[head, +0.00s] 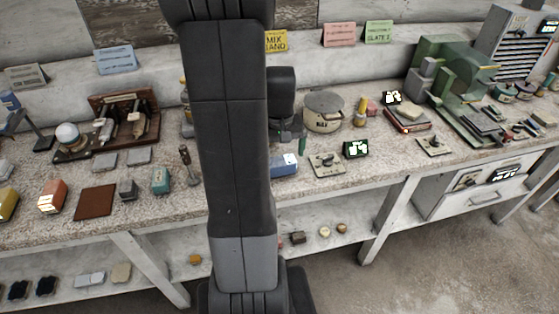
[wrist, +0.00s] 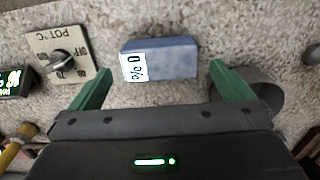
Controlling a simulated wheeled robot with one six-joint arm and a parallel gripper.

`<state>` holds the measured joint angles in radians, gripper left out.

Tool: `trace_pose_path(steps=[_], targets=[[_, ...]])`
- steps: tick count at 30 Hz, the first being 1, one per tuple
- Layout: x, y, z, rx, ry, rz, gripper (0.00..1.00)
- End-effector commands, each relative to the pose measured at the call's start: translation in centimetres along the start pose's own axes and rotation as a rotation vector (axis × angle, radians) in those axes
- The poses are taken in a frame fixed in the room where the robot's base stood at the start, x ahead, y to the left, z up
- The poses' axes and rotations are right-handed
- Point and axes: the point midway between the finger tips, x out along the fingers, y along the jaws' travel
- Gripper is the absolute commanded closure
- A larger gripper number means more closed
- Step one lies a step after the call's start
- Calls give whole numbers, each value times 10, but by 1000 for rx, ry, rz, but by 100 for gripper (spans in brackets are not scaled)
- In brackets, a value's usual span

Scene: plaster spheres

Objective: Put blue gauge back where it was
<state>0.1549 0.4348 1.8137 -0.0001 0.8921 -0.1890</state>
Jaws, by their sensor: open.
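The blue gauge (wrist: 172,60) is a small blue box with a white end face marked "0 %". In the wrist view it lies on the speckled bench top, just ahead of and between my fingertips. In the head view the gauge (head: 286,168) shows to the right of my arm, which may hide its left part. My gripper (wrist: 160,70) is open, with its two green fingers spread apart and nothing held between them. In the head view my gripper (head: 292,142) is above the bench just behind the gauge, partly hidden by my arm.
A dial plate marked "POT °C" (wrist: 78,73) lies left of the gauge in the wrist view, with a lit display (wrist: 12,82) beyond it. A round lidded pot (head: 323,118) stands behind. A brown mat (head: 95,202) and several small blocks lie on the left bench.

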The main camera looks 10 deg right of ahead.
Motion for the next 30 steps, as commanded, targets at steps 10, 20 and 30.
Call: trace_pose_path(steps=[10,20,30], targets=[[-64,0,0,0,3,0,0],[-74,0,0,0,-2,0,0],[-74,0,0,0,-1,0,0]])
